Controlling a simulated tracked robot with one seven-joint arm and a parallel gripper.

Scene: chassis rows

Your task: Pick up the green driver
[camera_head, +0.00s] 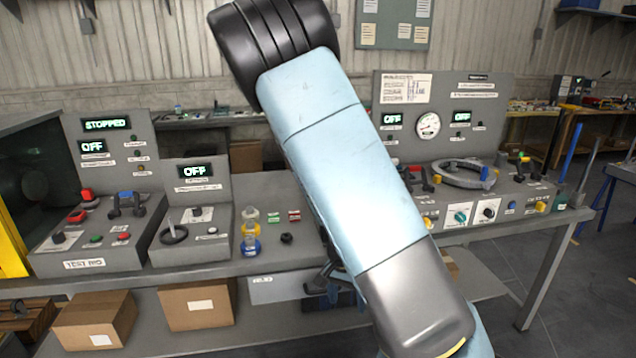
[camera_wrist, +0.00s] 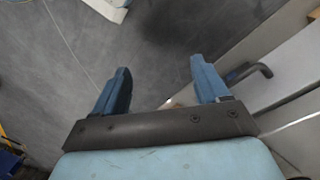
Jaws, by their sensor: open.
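I cannot make out a green driver in either view; my arm hides part of the bench in the head view. My gripper (camera_wrist: 162,82) shows in the wrist view with its two blue fingers spread apart and nothing between them. Grey floor lies beyond the fingers. In the head view, my arm crosses the middle of the picture, and its end is mostly hidden low in front of the bench.
The grey bench (camera_head: 215,267) carries control panels, including the test rig (camera_head: 92,259) and a gauge panel (camera_head: 428,125). Cardboard boxes (camera_head: 196,304) sit on the lower shelf. A dark handle (camera_wrist: 247,72) on a grey front is close to the right finger.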

